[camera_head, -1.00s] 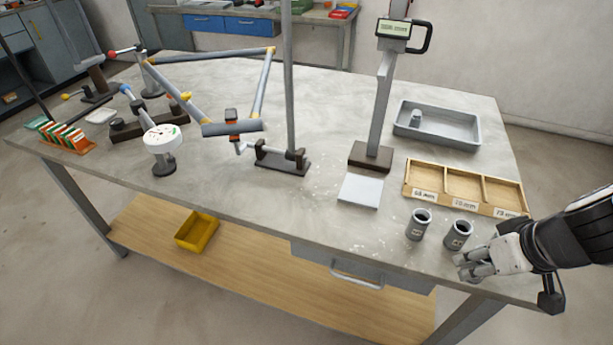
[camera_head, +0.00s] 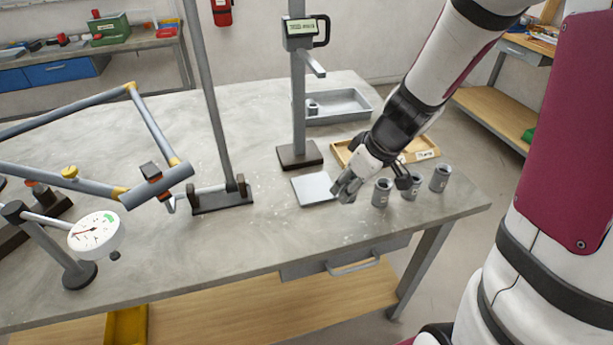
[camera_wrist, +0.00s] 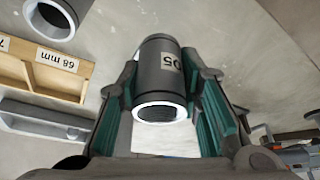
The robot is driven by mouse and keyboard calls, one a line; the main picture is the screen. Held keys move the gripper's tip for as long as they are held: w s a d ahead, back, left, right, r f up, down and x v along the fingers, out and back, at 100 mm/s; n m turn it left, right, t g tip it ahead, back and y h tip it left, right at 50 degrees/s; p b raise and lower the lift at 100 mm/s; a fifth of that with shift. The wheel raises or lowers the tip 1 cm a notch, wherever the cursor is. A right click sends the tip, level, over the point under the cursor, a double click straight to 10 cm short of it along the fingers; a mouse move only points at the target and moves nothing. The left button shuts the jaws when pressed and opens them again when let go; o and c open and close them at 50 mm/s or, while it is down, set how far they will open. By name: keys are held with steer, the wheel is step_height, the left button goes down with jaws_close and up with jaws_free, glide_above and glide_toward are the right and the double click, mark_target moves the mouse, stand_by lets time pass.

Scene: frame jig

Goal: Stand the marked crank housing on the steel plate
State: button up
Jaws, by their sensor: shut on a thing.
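My gripper (camera_head: 348,190) is shut on a dark grey cylindrical crank housing (camera_wrist: 158,75), which has a pale label with characters like "05" and a bright ring around its open bore. In the wrist view its green-lined fingers press on both sides of the housing. The held housing is largely hidden by the fingers in the head view. The pale square steel plate (camera_head: 313,190) lies bare on the bench, just left of my gripper. Part of the plate also shows beyond the housing in the wrist view (camera_wrist: 150,142). I cannot tell the housing's height above the bench.
Several similar housings stand close on the right, including one (camera_head: 382,194) beside my gripper. A post on a dark base (camera_head: 299,155) stands behind the plate. A wooden sorting tray (camera_head: 344,154) and a grey tray (camera_head: 352,117) lie behind. Clear bench lies in front of the plate.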

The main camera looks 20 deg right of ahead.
steer(key=w+a, duration=0.1)
steer(key=w, duration=0.2)
steer(key=w+a+p, duration=0.1)
steer(key=w, duration=0.2)
steer(key=w+a+f+p, duration=0.1)
steer(key=w+a, duration=0.1)
steer(key=w, duration=0.1)
steer(key=shift+w+a, duration=0.1)
steer(key=shift+w, duration=0.1)
steer(key=shift+s+d+x, duration=0.1)
steer(key=shift+s+x, duration=0.05)
steer(key=shift+x, duration=0.7)
steer(key=shift+s+d+x, duration=0.1)
steer(key=shift+d+x, duration=0.05)
steer(key=shift+x, duration=0.75)
steer(key=shift+f, duration=0.25)
steer(key=o, duration=1.2)
steer(key=shift+r, duration=0.1)
